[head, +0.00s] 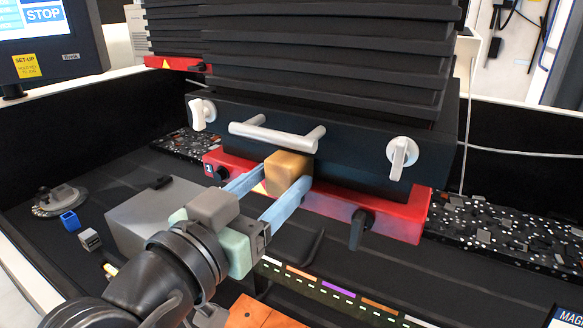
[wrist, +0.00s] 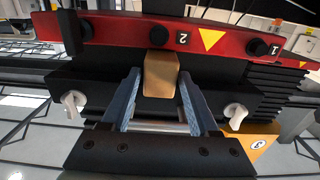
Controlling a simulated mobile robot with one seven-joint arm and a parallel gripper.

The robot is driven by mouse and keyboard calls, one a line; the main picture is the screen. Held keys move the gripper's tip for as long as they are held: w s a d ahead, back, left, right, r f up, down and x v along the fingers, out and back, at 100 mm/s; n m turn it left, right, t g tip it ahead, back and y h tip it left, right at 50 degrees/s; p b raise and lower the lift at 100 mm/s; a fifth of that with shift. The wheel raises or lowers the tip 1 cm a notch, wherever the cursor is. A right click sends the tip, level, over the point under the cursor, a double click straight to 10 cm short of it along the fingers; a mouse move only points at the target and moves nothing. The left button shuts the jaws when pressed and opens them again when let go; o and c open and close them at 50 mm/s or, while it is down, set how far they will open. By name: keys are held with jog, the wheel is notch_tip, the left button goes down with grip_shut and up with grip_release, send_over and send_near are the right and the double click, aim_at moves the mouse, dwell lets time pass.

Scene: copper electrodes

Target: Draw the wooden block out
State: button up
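The wooden block (head: 287,172) is tan. It sticks out from the front of the dark machine, below its silver handle and just above the red rail. In the wrist view the block (wrist: 160,75) stands upright in the picture, between my fingertips. My gripper (head: 282,188) is in front of the machine, with one blue finger on each side of the block. In the wrist view my gripper (wrist: 160,85) shows a narrow gap between each finger and the block, so it looks open. The block's far end is hidden in the machine.
The silver handle (head: 277,134) is just above the block. A white knob (head: 402,156) is at the right and another (head: 202,112) at the left. The red rail (head: 378,218) has black knobs. A grey box (head: 150,215) lies left of my gripper.

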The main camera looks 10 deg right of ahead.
jog(key=c, duration=0.8)
jog(key=shift+s+a, duration=0.1)
jog(key=b+v, duration=0.1)
jog(key=v, duration=0.9)
jog(key=shift+s+a, duration=0.2)
jog(key=shift+s, duration=0.1)
dwell(0.7)
